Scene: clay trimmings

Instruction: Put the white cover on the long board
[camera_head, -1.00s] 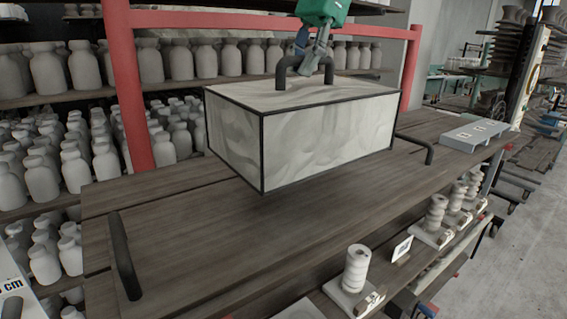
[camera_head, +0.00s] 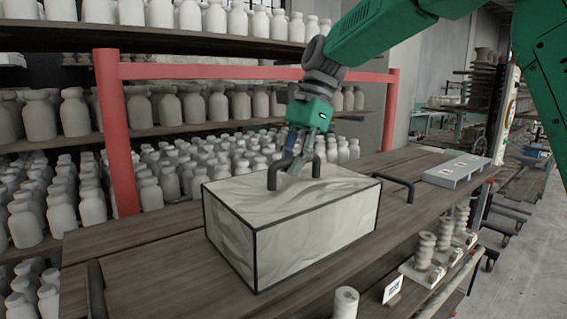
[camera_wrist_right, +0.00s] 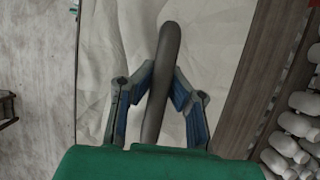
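The white cover (camera_head: 315,232) is a marbled box with dark edges and a dark arched handle on top. In the head view it is level over the middle of the long board (camera_head: 150,275), a dark plank top with dark handles at its ends. Its bottom appears to be on the board; a very thin gap cannot be ruled out. My right gripper (camera_head: 292,158) is at the handle from above. In the right wrist view its blue fingertips (camera_wrist_right: 163,80) close on both sides of the handle, with the pale cover top behind. My left gripper is not in view.
Shelves with many pale bottles (camera_head: 190,110) stand behind a red frame (camera_head: 118,130). A grey flat box (camera_head: 455,170) lies at the board's far right. Stacked pale spools (camera_head: 425,250) and a small white card (camera_head: 393,289) stand along the front edge.

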